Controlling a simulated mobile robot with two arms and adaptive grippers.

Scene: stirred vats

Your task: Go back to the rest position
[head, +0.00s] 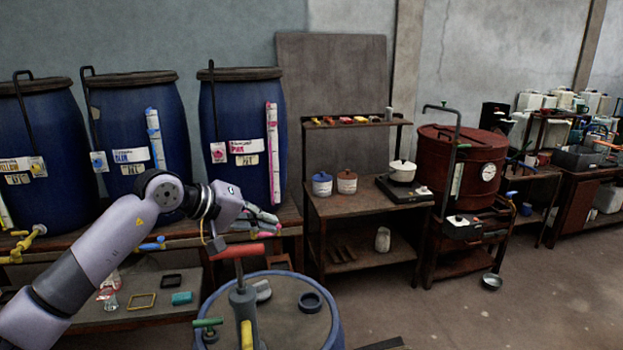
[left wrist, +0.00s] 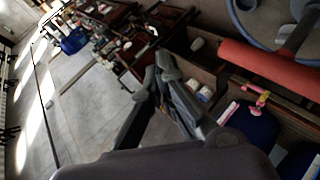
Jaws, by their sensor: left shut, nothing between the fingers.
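My left arm comes in from the lower left in the head view, bent at a grey elbow or wrist joint. Its gripper (head: 262,217) is in front of the shelf edge below the pink-labelled blue barrel (head: 236,120), above the red-handled blue vat (head: 338,325). In the left wrist view the two dark fingers of the gripper (left wrist: 165,68) come together at the tips with nothing between them. My right gripper is in neither view.
The red handle (head: 237,251) stands up close under the left gripper, and it fills the upper right of the left wrist view (left wrist: 272,65). More blue barrels (head: 138,120) line the shelf. A wooden stand (head: 360,207) and red vat (head: 470,165) are to the right. Floor (head: 540,300) is open at lower right.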

